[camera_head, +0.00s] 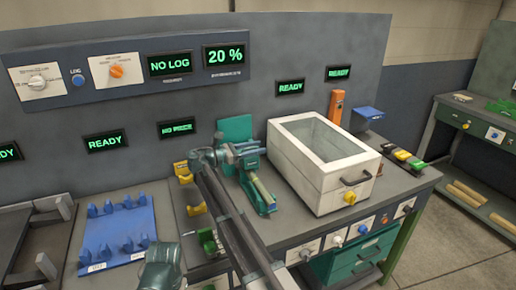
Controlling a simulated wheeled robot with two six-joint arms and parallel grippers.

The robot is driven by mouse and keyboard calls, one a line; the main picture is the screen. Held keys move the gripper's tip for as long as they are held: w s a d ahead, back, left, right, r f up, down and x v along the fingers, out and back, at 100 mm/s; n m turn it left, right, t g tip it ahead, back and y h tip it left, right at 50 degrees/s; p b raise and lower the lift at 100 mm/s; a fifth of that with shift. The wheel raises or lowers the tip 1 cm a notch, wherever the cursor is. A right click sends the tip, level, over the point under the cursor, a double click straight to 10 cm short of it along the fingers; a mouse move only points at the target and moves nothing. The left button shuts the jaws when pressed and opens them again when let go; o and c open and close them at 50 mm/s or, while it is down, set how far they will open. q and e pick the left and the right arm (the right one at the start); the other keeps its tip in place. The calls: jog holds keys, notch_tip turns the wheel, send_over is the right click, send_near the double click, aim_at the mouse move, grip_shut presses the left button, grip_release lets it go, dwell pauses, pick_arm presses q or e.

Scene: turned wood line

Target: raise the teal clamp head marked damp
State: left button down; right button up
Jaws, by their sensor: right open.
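A teal clamp device (258,193) with a pale bar stands on the grey bench, left of a white box. A flat teal panel (235,128) rises behind it. I cannot read a damp mark on any teal part. My right gripper (251,153) is open at the top of the teal device, in front of the panel's lower part. My right arm hides part of the bench and the device's left side. Whether the fingers touch the clamp head or stand around it, I cannot tell.
The white box with a glass lid (330,185) stands close on the right. Yellow holders (190,190) and a blue rack (118,235) lie left. An orange post (336,107) stands behind the box. Display panels line the back wall. A second bench (475,115) is far right.

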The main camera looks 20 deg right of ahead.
jog(key=shift+d, duration=0.45)
grip_shut()
dwell(1.2)
